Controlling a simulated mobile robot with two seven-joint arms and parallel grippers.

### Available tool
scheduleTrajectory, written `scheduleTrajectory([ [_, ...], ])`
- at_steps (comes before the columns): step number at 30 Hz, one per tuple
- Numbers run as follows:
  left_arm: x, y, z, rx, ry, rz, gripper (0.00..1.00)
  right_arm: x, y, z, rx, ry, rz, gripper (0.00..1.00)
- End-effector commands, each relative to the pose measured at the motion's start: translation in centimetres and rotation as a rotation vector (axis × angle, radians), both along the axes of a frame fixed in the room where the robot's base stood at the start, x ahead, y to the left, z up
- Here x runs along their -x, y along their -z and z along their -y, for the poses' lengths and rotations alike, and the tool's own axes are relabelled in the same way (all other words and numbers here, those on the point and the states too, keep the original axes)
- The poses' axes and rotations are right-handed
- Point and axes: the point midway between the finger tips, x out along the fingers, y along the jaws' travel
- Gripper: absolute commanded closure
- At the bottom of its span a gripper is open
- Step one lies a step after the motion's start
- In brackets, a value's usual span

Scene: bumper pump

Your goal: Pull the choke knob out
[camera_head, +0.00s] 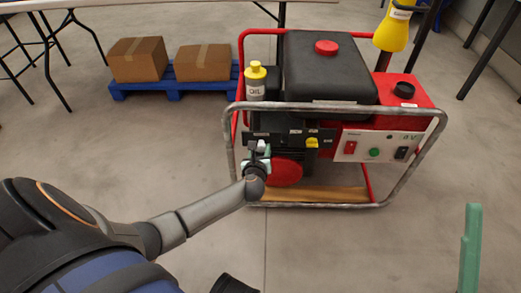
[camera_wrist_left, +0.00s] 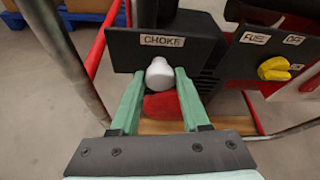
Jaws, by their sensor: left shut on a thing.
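The choke knob (camera_wrist_left: 159,75) is a grey-white round knob in the left wrist view, on a black panel just under the CHOKE label (camera_wrist_left: 162,41). The panel belongs to the red and black engine unit (camera_head: 325,65) in the head view. My left gripper (camera_wrist_left: 159,80) is shut on the knob, one green finger on each side; it also shows in the head view (camera_head: 257,158), where it hides the knob. Of my right gripper, only one green finger (camera_head: 470,250) shows, at the lower right of the head view, away from the unit.
A grey tubular frame (camera_head: 340,107) surrounds the unit. A yellow fuel knob (camera_wrist_left: 273,69) sits right of the choke panel. Cardboard boxes (camera_head: 137,60) rest on a blue pallet (camera_head: 172,88) at the back left. The floor in front is clear.

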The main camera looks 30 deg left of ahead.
Motion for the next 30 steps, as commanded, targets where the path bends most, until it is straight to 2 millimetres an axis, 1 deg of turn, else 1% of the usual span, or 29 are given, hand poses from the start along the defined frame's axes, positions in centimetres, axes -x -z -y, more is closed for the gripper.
scheduleTrajectory([
  [5, 0.4, -0.2, 0.6, 0.007, 0.001, 0.001, 1.0, 0.0, -0.6, 0.0, -0.002, -0.001, -0.001, 0.24],
  [9, 1.5, -0.3, 1.5, 0.012, 0.004, 0.004, 1.0, 0.0, -1.6, 0.1, -0.01, -0.004, 0.001, 0.24],
  [13, 2.3, -0.2, 1.8, 0.01, 0.003, 0.003, 1.0, 0.1, -2.2, 0.2, -0.018, -0.005, 0.001, 0.24],
  [16, 2.7, -0.1, 1.9, 0.005, 0.003, 0.0, 1.0, 0.1, -2.3, 0.3, -0.021, -0.007, 0.002, 0.24],
  [24, 2.8, 0.1, 2.0, 0.002, 0.005, -0.002, 1.0, 0.1, -2.3, 0.3, -0.017, -0.008, 0.004, 0.24],
  [25, 2.9, 0.1, 2.0, 0.002, 0.005, -0.002, 0.53, 0.1, -2.3, 0.3, -0.017, -0.009, 0.005, 0.24],
  [30, 2.8, 0.1, 1.9, 0.001, 0.003, -0.002, 0.34, 0.1, -2.3, 0.3, -0.016, -0.009, 0.005, 0.24],
])
